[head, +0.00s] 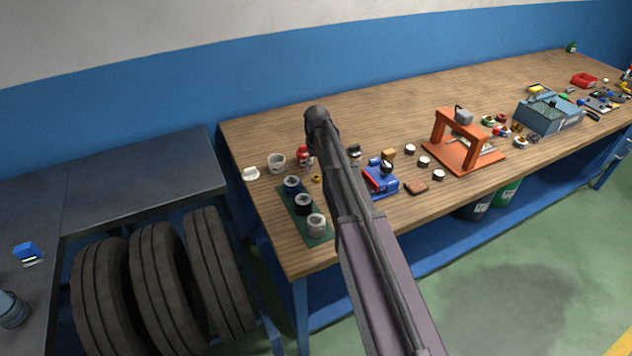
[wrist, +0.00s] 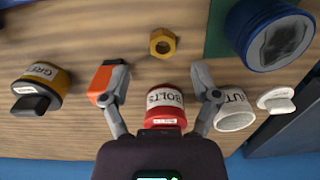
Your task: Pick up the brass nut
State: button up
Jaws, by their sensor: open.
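The brass nut (wrist: 162,43) lies on the wooden bench top, near the top middle of the wrist view. It is a small yellow hexagon with a dark hole. In the head view the nut (head: 316,179) is a tiny yellow spot left of my arm. My gripper (wrist: 161,82) is open in the wrist view, its two fingers spread wide. The nut appears above the gap between the fingers, apart from both. My gripper cannot be made out in the head view, where my arm crosses the bench.
A red BOLTS tin (wrist: 165,108) shows between the fingers. An orange and black box (wrist: 106,84) is by the left finger, a white NUT cup (wrist: 235,112) by the right. A GREASE can (wrist: 42,86) stands left.

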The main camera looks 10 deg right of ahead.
aim_at(316, 177)
jog(key=shift+s+a+f+b, duration=0.1)
jog(key=shift+f+b, duration=0.4)
jog(key=shift+f, duration=0.1)
jog(key=shift+s+a+f+b, duration=0.1)
jog(key=shift+f+b, duration=0.35)
jog(key=shift+f, duration=0.15)
jog(key=shift+f+b, duration=0.8)
grip_shut()
